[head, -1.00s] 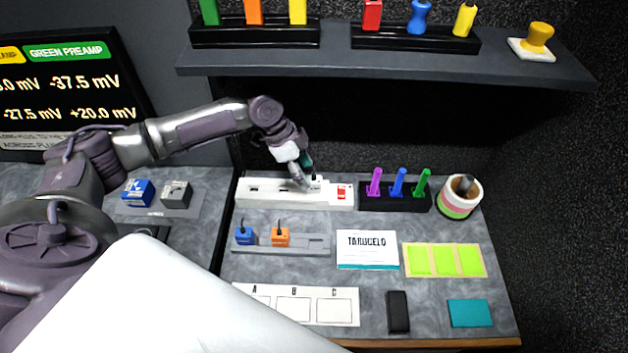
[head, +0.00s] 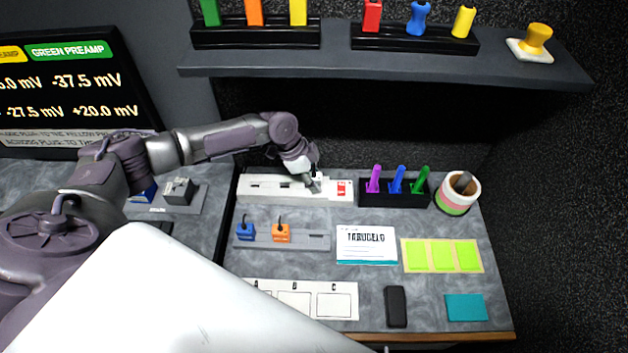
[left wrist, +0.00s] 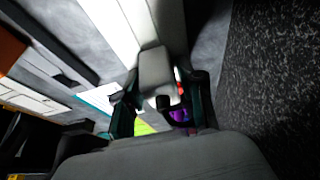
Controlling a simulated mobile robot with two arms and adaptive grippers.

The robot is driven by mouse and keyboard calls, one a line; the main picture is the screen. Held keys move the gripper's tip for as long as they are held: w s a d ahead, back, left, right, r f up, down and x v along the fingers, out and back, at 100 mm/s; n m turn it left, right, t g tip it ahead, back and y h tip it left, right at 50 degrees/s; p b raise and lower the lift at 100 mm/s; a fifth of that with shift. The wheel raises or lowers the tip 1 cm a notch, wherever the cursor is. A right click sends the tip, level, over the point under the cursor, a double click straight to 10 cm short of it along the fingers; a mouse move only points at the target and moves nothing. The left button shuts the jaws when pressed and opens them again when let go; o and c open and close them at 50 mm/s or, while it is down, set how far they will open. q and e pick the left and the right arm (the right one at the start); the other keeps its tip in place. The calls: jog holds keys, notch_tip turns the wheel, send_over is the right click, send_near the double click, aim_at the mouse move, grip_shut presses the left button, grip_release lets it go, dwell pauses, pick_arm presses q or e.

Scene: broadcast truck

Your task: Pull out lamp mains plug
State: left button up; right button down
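The white power strip (head: 265,187) lies along the back of the bench, with a red switch (head: 341,188) near its right end. My left gripper (head: 314,184) is over the strip, just left of that switch. In the left wrist view a pale grey block (left wrist: 156,68), which looks like the mains plug, stands at the strip between the fingers. My left gripper (left wrist: 162,92) is open around it there, with a gap showing on the switch side. Contact on the other side is unclear. The sockets under the gripper are hidden. My right gripper is not in view.
A black holder with purple, blue and green pegs (head: 397,182) stands just right of the strip, beside a striped cup (head: 457,194). A grey rail (head: 308,241) with blue and orange blocks lies in front. A shelf (head: 385,68) overhangs the back.

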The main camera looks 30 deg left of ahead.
pick_arm(q)
grip_shut()
